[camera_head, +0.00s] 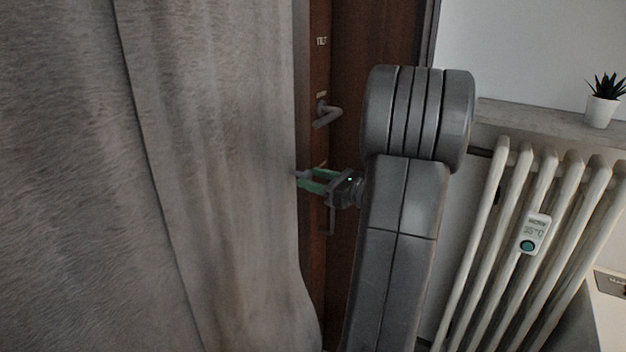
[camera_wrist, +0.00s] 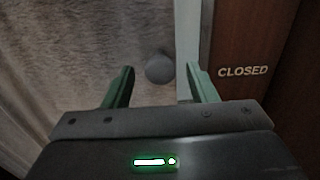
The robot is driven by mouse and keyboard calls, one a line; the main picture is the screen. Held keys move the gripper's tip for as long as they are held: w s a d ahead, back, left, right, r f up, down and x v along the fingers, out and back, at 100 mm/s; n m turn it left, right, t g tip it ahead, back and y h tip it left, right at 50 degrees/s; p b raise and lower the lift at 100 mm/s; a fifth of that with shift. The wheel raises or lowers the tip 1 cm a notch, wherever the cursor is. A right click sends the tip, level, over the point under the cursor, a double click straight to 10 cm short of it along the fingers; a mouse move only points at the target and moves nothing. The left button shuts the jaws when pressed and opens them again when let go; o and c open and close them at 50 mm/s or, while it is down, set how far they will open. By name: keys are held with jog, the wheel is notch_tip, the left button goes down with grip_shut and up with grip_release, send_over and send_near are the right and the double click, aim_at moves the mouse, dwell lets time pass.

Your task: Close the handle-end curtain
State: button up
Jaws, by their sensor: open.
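A grey curtain (camera_head: 215,180) hangs across the left of the head view, its right edge beside a dark brown wooden frame (camera_head: 375,45) with a metal handle (camera_head: 326,112). My gripper (camera_head: 304,181) is at the curtain's right edge, below that handle. In the wrist view my gripper (camera_wrist: 160,70) is open, its two green fingers spread. The curtain (camera_wrist: 75,50) fills the left of that view. A round grey knob (camera_wrist: 159,67) shows between the fingers, in front of the curtain. Whether the fingers touch anything I cannot tell.
Brown wood marked "CLOSED" (camera_wrist: 243,71) is at the right of the wrist view, beside a pale vertical strip (camera_wrist: 187,40). A white radiator (camera_head: 500,210) stands right of my arm, under a sill (camera_head: 540,118) with a small potted plant (camera_head: 602,104).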

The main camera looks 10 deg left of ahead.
jog(key=shift+w+a, duration=0.15)
jog(key=shift+a, duration=0.3)
jog(key=shift+c, duration=0.4)
grip_shut()
jog(key=shift+w+d+p, duration=0.25)
jog(key=shift+w+p, duration=0.05)
jog(key=shift+w, duration=0.35)
jog(key=shift+w+d+p, duration=0.25)
jog(key=shift+w+p, duration=0.05)
jog(key=shift+w, duration=0.35)
jog(key=shift+w+d+p, duration=0.25)
jog(key=shift+w+p, duration=0.05)
jog(key=shift+w, duration=0.35)
jog(key=shift+c, duration=1.8)
grip_release()
jog(key=shift+r, duration=0.1)
jog(key=o, duration=0.4)
jog(key=shift+w+d, duration=0.1)
jog(key=shift+w, duration=0.05)
jog(key=shift+o, duration=0.2)
